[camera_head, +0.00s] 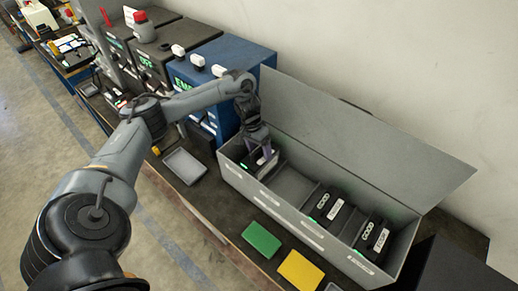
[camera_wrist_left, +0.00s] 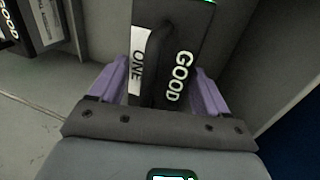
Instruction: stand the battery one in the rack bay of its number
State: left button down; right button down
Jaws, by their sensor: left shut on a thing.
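The battery one (camera_head: 255,163) is a dark block with a handle, a white label reading ONE and the word GOOD. It also shows in the left wrist view (camera_wrist_left: 190,30). My left gripper (camera_head: 262,145) is shut on it, its purple fingers on either side. The battery is within the leftmost bay of the grey rack (camera_head: 300,226); I cannot tell whether it rests on the floor of the bay. The bay's number is too small to read. My right gripper is in neither view.
Two other dark batteries (camera_head: 325,205) (camera_head: 372,239) stand in bays further right, with an empty bay between. The rack's raised lid (camera_head: 360,135) is behind. A green card (camera_head: 262,240), a yellow card (camera_head: 300,270) and a grey tray (camera_head: 184,166) lie in front. Blue cabinet (camera_head: 235,60) to the left.

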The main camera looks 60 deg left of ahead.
aim_at(259, 155)
pick_arm(q)
jog(key=shift+f, duration=1.3)
jog(key=shift+c, duration=1.7)
grip_release()
jog(key=shift+f, duration=0.25)
jog(key=o, duration=0.3)
jog(key=shift+o, duration=0.2)
jog(key=shift+r, duration=0.15)
jog(key=shift+a+r, duration=0.1)
jog(key=shift+r, duration=0.2)
jog(key=p+v, duration=0.4)
jog(key=v, duration=0.5)
jog(key=shift+r, duration=0.4)
jog(key=shift+p+v, duration=0.45)
jog(key=shift+v, duration=0.35)
